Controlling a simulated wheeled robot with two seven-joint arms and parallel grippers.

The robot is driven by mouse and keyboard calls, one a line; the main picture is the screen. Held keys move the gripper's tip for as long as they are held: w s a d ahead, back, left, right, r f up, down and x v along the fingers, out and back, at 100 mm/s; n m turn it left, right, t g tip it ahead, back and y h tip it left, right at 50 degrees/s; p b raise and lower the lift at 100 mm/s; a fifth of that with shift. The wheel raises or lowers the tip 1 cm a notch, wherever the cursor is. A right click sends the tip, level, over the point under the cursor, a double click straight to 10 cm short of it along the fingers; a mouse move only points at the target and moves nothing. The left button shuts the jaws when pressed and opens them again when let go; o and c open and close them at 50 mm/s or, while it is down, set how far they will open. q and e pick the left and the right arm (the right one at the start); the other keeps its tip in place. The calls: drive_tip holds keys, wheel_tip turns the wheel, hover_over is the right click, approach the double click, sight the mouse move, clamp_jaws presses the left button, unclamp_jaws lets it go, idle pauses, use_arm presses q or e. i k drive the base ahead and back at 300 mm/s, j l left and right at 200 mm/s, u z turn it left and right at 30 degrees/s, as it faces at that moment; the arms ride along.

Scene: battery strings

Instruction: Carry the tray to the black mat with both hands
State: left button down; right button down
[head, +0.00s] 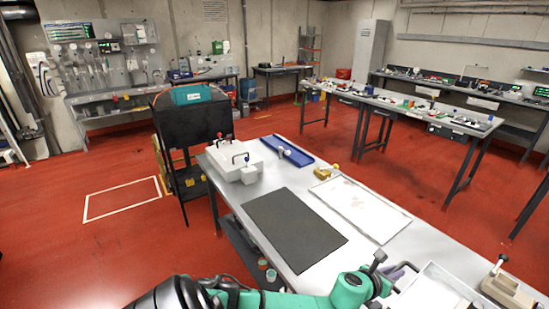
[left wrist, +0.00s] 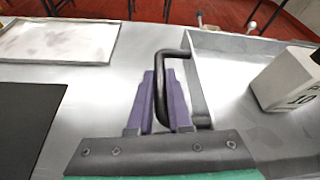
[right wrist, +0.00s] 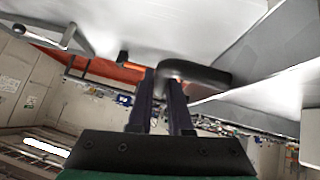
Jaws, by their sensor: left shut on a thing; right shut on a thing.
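The tray (head: 432,292) is a pale metal tray with raised walls, cut off at the bottom right of the head view. In the left wrist view it (left wrist: 228,97) shows with a pale block (left wrist: 288,80) marked 10 inside. My right gripper (right wrist: 163,92), seen only in the right wrist view, is shut on another black handle (right wrist: 200,73). The black mat (head: 293,230) lies flat and bare on the table, left of the tray.
A white framed panel (head: 360,207) lies right of the mat on the grey table (head: 240,195). Behind are a white block with handles (head: 233,160), a blue tray (head: 287,150) and a small yellow item (head: 323,172). A black cart (head: 190,135) stands left of the table.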

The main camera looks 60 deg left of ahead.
sight(290, 221)
drive_tip(key=j, duration=3.35)
